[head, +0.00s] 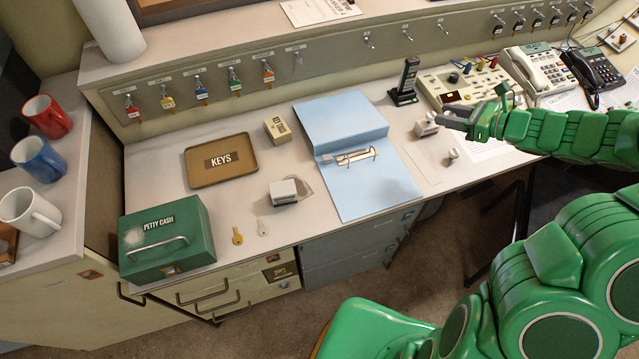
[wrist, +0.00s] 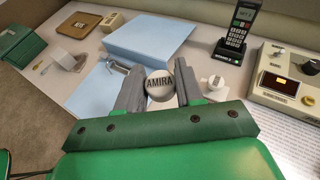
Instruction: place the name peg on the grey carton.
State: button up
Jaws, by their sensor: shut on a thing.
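The name peg (wrist: 159,86), a round pale knob marked AMIRA, sits between the two jaws of my gripper (wrist: 160,98) in the wrist view. The jaws are shut on it. In the head view my gripper (head: 452,119) is over the right part of the desk, and I cannot clearly separate the held peg from the pale knobs there. The grey carton (head: 284,192) is a small pale box near the desk's front edge, between the keys and the blue folder. It also shows in the wrist view (wrist: 68,60), well away from my gripper.
The open blue folder (head: 343,120) lies between my gripper and the carton. A black handset (head: 406,82) stands upright behind. Another white peg (wrist: 215,84) is close by. Loose keys (head: 238,236), a green cash box (head: 166,238), brown tray (head: 220,161) and beige carton (head: 277,131) surround the carton.

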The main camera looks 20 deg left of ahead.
jog(key=s+a+r+n+g+h, duration=0.1)
jog(key=s+a+n+g, duration=0.3)
jog(key=s+a, duration=0.7)
jog(key=s+a+r+n+g, duration=0.1)
jog(key=s+a+n+g, duration=0.35)
jog(key=s+a, duration=0.65)
jog(key=s+n+g+h, duration=0.3)
jog(key=s+g, duration=0.1)
jog(key=s, duration=1.1)
send_over(282, 189)
jog(key=f, duration=0.8)
jog(key=shift+d+f, duration=0.25)
jog(key=shift+f, duration=0.1)
jog(key=shift+w+a+f, duration=0.1)
jog(key=shift+a+f, duration=0.15)
jog(key=shift+f, duration=1.6)
jog(key=shift+f, duration=0.1)
